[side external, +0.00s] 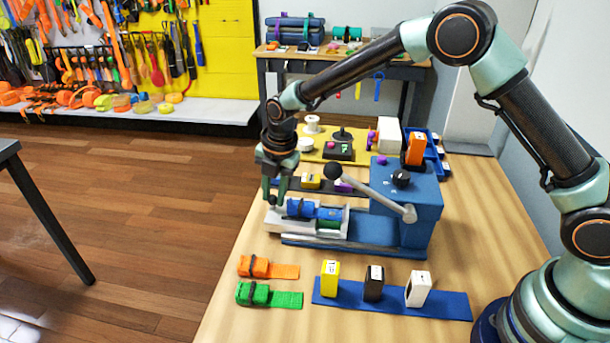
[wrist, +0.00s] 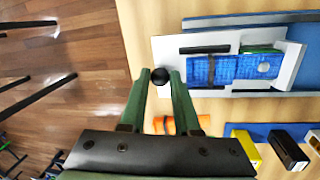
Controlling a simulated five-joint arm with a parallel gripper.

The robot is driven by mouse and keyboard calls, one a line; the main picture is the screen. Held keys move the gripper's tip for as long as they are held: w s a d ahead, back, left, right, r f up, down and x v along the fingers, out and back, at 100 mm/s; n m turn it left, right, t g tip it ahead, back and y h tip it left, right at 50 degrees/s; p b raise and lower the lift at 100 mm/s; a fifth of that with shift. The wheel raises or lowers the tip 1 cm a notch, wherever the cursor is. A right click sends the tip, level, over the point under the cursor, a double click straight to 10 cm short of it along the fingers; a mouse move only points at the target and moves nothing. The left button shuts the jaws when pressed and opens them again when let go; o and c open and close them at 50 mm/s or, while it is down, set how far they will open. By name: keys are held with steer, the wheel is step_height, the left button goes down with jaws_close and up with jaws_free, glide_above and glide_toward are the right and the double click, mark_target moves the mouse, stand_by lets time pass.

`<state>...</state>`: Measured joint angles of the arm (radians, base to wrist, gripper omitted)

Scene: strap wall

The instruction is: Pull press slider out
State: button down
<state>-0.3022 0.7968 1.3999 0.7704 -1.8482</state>
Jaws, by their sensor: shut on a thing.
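The press is a blue box (side external: 415,215) with a black knob on top and a grey lever ending in a black ball. Its white slider tray (side external: 338,231) lies on the left side of the box and carries a blue strap bundle (side external: 318,210) with a green piece under it. The tray (wrist: 290,62) and the blue strap (wrist: 222,69) also show in the wrist view. My gripper (side external: 272,198) is at the tray's left end. In the wrist view my gripper (wrist: 161,76) has its green fingers on both sides of a small black knob (wrist: 159,76) at the tray's end.
Orange (side external: 268,267) and green (side external: 268,294) strap rolls lie in front. Yellow, black and white blocks stand on a blue strip (side external: 395,300). A yellow board (side external: 325,148) with spools lies behind. The table's left edge is close to my gripper, with open floor beyond.

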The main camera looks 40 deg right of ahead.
steer(key=shift+w+a, duration=0.15)
steer(key=shift+a, duration=0.1)
steer(key=c, duration=0.9)
jaws_free()
steer(key=shift+d, duration=0.1)
steer(key=shift+r, duration=0.2)
steer(key=r, duration=0.3)
steer(key=s+r, duration=0.1)
steer(key=r, duration=0.3)
steer(key=s+r, duration=0.1)
steer(key=r, duration=0.3)
steer(key=shift+s+d+r, duration=0.1)
steer(key=shift+d+r, duration=0.15)
steer(key=shift+d, duration=0.05)
